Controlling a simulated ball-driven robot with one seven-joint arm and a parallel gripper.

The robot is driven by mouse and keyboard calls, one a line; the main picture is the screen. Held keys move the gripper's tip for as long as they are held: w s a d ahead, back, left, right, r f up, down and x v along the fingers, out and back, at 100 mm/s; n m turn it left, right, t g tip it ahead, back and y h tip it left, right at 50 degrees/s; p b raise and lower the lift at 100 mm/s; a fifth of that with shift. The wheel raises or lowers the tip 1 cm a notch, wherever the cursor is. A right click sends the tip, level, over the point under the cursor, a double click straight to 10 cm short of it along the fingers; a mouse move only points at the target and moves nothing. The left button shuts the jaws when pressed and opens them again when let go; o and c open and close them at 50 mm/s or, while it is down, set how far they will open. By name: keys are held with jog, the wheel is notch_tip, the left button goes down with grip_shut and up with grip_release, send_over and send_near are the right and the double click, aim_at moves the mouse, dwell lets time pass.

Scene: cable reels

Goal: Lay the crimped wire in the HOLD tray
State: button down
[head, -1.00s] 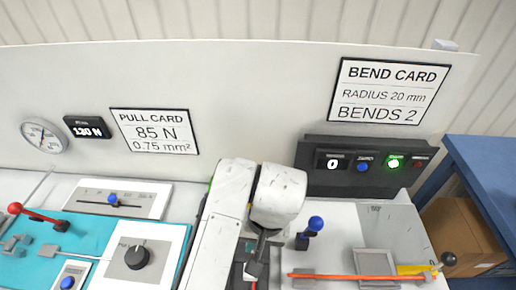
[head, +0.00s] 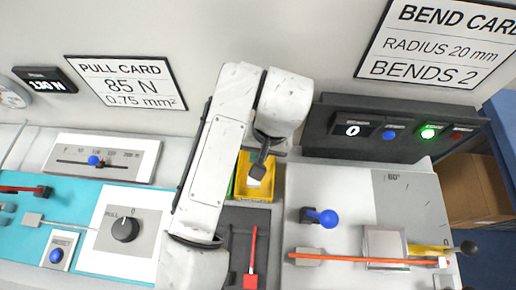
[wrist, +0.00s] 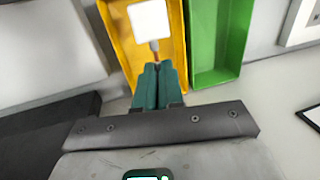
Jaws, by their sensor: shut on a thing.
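My gripper (wrist: 158,86) has its teal fingers together, shut on the crimped wire (wrist: 154,48). Only a short grey and orange-brown end shows beyond the fingertips; the rest is hidden. A white square (wrist: 150,19) shows just past that end; I cannot tell whether it is attached to the wire or lies in the tray. A yellow tray (wrist: 176,40) lies beyond the fingertips, with a green tray (wrist: 217,75) to its right. In the head view, my gripper (head: 264,152) is over the yellow tray (head: 255,192). No HOLD lettering is readable.
A dark panel (head: 238,222) with a red-handled piece (head: 252,262) lies in front of the yellow tray. To the right, a bending fixture with a blue knob (head: 328,218) holds an orange rod (head: 345,257). The teal pull station (head: 88,213) is at left.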

jog(key=shift+f+b, duration=1.45)
jog(key=shift+f, duration=0.55)
jog(key=shift+s+p, duration=0.15)
jog(key=shift+p, duration=0.35)
jog(key=shift+f+b, duration=1)
jog(key=shift+f, duration=0.75)
jog(key=c, duration=1.2)
grip_release()
jog(key=shift+r, duration=0.1)
jog(key=shift+d+r+p, duration=0.35)
jog(key=shift+r+p, duration=1.5)
jog(key=shift+r, duration=1.75)
jog(key=shift+d+r+p, duration=0.3)
jog(key=shift+r+p, duration=1.6)
jog(key=shift+r, duration=1.65)
jog(key=shift+d+r+p, duration=0.35)
jog(key=shift+r+p, duration=1.5)
jog(key=shift+r, duration=1.75)
